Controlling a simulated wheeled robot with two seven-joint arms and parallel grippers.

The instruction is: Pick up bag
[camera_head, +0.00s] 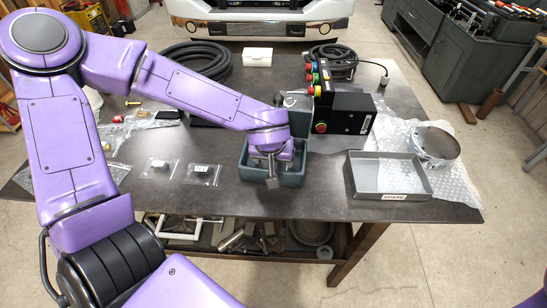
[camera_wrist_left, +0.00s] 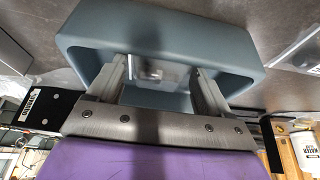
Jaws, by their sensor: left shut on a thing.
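My left gripper (camera_head: 272,176) points down into a blue-grey bin (camera_head: 240,171) at the table's front middle. In the left wrist view its two fingers (camera_wrist_left: 160,78) reach inside the same bin (camera_wrist_left: 85,40), shut on a clear bag (camera_wrist_left: 150,70) that shows pale between them. In the head view this bag is hidden by the gripper and the bin. Two other clear bags with small parts, a left one (camera_head: 159,168) and a right one (camera_head: 203,174), lie flat on the table left of the bin. My right gripper is not in view.
A shallow grey tray (camera_head: 388,178) stands right of the bin, with bubble wrap (camera_head: 452,182) and a round metal part (camera_head: 434,146) beside it. A black control box (camera_head: 350,114) with coloured buttons stands behind. Coiled black hose (camera_head: 196,58) lies at the back.

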